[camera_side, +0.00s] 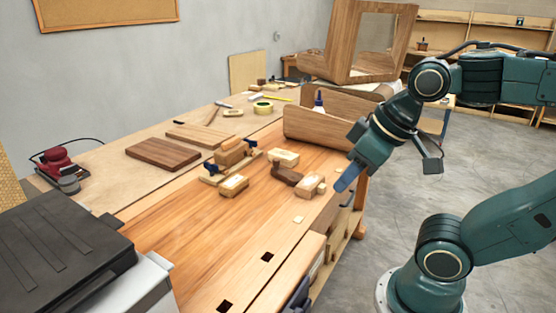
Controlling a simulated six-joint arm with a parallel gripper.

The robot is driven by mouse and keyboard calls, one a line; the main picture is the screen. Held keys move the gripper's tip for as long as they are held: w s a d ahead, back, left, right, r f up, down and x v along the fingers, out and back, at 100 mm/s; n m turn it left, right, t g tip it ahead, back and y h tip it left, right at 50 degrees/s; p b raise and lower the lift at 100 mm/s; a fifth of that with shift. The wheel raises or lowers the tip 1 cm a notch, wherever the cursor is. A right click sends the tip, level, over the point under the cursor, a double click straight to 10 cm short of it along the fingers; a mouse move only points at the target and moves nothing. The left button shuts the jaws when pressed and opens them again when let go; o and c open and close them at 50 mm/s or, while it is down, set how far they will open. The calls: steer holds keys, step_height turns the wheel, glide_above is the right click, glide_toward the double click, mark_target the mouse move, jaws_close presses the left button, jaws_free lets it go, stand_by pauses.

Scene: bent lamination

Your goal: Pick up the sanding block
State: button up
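Several small wooden blocks sit on the workbench (190,235), and I cannot tell for sure which is the sanding block. One light block (234,186) lies at the left of the group, another light block (284,157) at the back, and a third (311,186) at the right. A dark brown piece (286,175) lies between the last two. My gripper (346,180) points down and left above the bench's right edge, just right of the right-hand block and apparently apart from it. It is seen edge-on, so its finger gap is hidden.
A clamped wood piece (230,153) stands behind the blocks. A curved wooden panel (325,130) with a glue bottle (318,102) is behind my gripper. Dark boards (163,153) and a red sander (57,163) lie left. The bench front is mostly clear, except a small pale chip (298,219).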

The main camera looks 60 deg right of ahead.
steer(key=o, duration=1.2)
steer(key=shift+c, duration=0.2)
steer(key=w+d+r+m+g, duration=0.1)
steer(key=w+d+r+m, duration=0.15)
steer(key=w, duration=0.55)
steer(key=w+d+r+m+g, duration=0.1)
steer(key=w+m, duration=0.3)
steer(key=w, duration=0.4)
steer(key=w+d+r+m+g, duration=0.1)
steer(key=w+d+r+m, duration=0.15)
steer(key=w, duration=0.55)
steer(key=w+d+f+m+g, duration=0.1)
steer(key=w+d+f+m, duration=0.3)
steer(key=w+f, duration=0.3)
steer(key=w+d+f+m+g, duration=0.1)
steer(key=w+d+f+m, duration=0.4)
steer(key=w+f, duration=0.3)
steer(key=shift+w+d+f+g, duration=0.15)
steer(key=shift+w+d+g, duration=0.15)
steer(key=shift+w+d, duration=0.4)
